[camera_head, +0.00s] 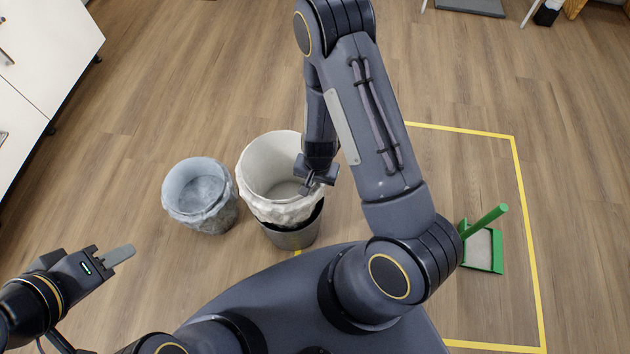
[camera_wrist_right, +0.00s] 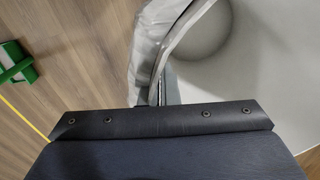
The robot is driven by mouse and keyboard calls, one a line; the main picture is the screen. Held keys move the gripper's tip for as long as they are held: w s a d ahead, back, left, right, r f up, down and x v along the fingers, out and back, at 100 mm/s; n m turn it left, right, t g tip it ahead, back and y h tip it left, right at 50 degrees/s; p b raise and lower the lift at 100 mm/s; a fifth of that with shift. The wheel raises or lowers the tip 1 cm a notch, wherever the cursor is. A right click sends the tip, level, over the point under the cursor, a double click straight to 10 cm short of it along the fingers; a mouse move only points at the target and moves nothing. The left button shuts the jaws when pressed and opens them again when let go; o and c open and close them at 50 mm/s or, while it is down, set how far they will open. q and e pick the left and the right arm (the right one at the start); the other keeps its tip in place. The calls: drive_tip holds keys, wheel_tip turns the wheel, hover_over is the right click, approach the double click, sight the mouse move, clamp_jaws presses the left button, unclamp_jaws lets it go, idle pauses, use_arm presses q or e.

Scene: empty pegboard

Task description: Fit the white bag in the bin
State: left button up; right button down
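The white bag (camera_head: 262,212) sits in the mouth of the grey bin (camera_head: 293,239) at the centre of the head view. Its folded top stands above the bin's rim, and the bin's lower side shows beneath it. My right gripper (camera_head: 310,187) is at the bag's right edge. In the right wrist view, the bag's edge (camera_wrist_right: 172,45) runs down between the close-set fingers (camera_wrist_right: 155,92), which look shut on it. My left gripper (camera_head: 120,256) is empty at the lower left, away from both bins. Its fingers overlap in view, so their opening cannot be told.
A second bin with a bluish-grey liner (camera_head: 200,195) stands just left of the grey bin. A green dustpan (camera_head: 483,248) lies at the right inside a yellow floor outline (camera_head: 526,230). White cabinets (camera_head: 48,55) stand at the upper left. The floor behind the bins is clear.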

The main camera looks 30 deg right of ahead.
wheel_tip(320, 180, down, 18)
drive_tip(key=b, duration=1.5)
drive_tip(key=shift+f+b, duration=0.25)
drive_tip(key=shift+b, duration=0.1)
idle(4.7)
drive_tip(key=c, duration=2.1)
unclamp_jaws()
drive_tip(key=shift+c, duration=0.2)
drive_tip(key=o, duration=0.5)
drive_tip(key=shift+o, duration=0.2)
